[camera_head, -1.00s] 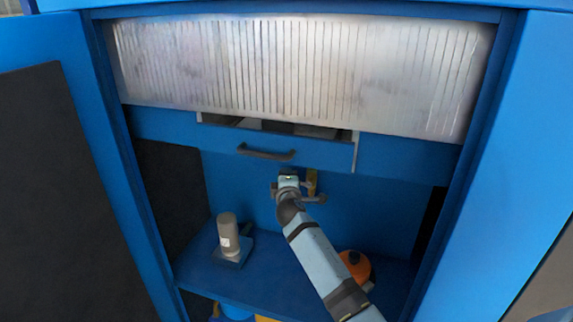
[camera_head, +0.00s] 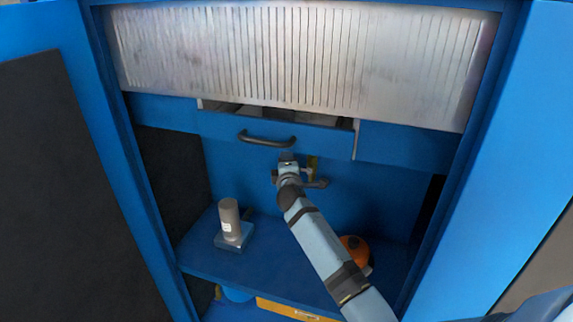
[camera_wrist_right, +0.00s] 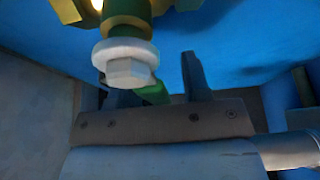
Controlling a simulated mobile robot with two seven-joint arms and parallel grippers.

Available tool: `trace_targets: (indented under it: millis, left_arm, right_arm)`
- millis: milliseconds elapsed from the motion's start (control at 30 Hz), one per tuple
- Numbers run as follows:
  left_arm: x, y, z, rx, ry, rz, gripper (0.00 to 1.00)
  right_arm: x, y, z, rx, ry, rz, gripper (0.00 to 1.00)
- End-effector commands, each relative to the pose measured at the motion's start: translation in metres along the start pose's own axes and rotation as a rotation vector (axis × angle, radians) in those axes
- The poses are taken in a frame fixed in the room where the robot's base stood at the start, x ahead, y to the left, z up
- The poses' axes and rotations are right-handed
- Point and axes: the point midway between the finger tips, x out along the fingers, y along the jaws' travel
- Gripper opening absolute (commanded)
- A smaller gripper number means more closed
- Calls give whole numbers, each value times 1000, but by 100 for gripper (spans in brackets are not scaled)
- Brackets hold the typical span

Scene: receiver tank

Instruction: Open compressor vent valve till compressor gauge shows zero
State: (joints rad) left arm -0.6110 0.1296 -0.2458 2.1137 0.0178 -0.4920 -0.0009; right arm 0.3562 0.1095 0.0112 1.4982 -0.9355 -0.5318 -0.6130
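In the right wrist view a brass valve body (camera_wrist_right: 128,12) with a pale washer and hex nut (camera_wrist_right: 127,63) is close in front of my right gripper (camera_wrist_right: 152,78). The two dark fingers stand apart, one partly behind the nut. A green piece (camera_wrist_right: 155,94), perhaps the valve's handle, shows between them near the palm; I cannot tell whether they touch it. In the head view my right gripper (camera_head: 287,160) is under the drawer, beside a small brass fitting (camera_head: 312,163). No gauge face is visible. My left gripper is not in view.
A blue drawer with a dark handle (camera_head: 266,138) is just above my right gripper. A grey cylinder (camera_head: 229,219) stands on the blue shelf (camera_head: 265,262) at left. An orange round object (camera_head: 354,247) is partly hidden behind my arm. A ribbed metal panel (camera_head: 300,60) spans the top.

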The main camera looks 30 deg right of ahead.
Motion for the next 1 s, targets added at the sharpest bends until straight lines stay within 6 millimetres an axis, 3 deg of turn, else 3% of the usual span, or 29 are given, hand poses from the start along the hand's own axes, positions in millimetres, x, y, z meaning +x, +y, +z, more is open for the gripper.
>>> trace_targets:
  millis: [167, 267, 700, 1000]
  left_arm:
    - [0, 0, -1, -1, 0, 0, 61]
    - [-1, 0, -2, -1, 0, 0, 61]
    - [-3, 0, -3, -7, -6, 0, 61]
    - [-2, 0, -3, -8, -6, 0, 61]
  right_arm:
    - [-7, -1, 0, 1, 1, -2, 44]
    - [-21, -1, 0, 1, 1, -2, 44]
    - [-116, 0, 0, 2, 1, -2, 44]
    - [-138, 0, 0, 0, 0, 0, 44]
